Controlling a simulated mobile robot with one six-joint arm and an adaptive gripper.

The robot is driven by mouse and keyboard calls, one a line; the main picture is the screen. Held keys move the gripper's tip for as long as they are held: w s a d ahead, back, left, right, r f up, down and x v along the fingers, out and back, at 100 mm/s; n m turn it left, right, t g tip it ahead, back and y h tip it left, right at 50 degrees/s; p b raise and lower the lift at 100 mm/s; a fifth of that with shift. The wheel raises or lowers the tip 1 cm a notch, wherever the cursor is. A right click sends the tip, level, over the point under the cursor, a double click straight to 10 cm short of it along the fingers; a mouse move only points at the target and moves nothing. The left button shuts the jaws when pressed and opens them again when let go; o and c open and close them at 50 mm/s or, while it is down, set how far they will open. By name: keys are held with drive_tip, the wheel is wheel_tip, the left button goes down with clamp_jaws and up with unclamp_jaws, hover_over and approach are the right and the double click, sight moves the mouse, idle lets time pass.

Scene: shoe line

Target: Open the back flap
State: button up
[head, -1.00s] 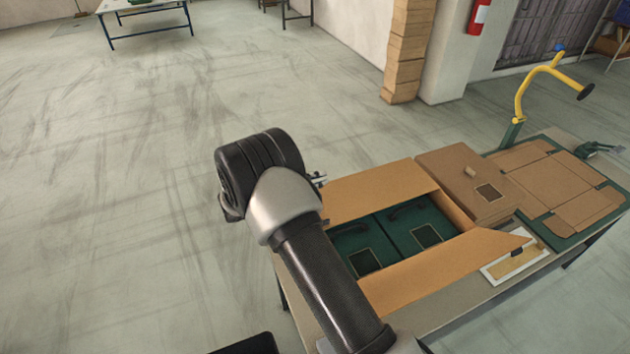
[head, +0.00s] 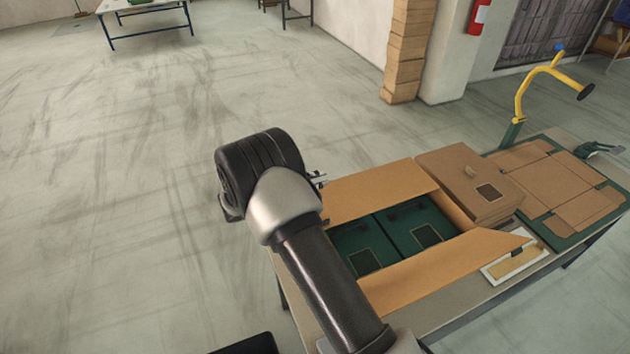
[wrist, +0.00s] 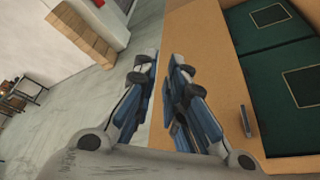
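The open brown carton (head: 455,213) stands on the table, with green shoe boxes (head: 425,236) inside. Its back flap (head: 375,190) leans outward along the far side. In the wrist view the back flap (wrist: 205,60) fills the middle right. My gripper (head: 319,178) is at the flap's left end, mostly hidden behind my wrist in the head view. In the wrist view my gripper (wrist: 160,68) has its fingers apart with a narrow gap, and the flap's outer edge runs between them in the picture. I cannot tell whether a finger touches the flap.
The front flap (head: 440,272) lies outward on the near side. A closed brown box (head: 470,183) is right of the carton, then a flat carton blank (head: 565,185) under a yellow-armed fixture (head: 530,85). A white-framed tray (head: 515,262) sits at the table edge.

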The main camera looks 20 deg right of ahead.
drive_tip(key=o, duration=0.6)
drive_tip(key=v, duration=1.2)
drive_tip(key=shift+c, duration=0.2)
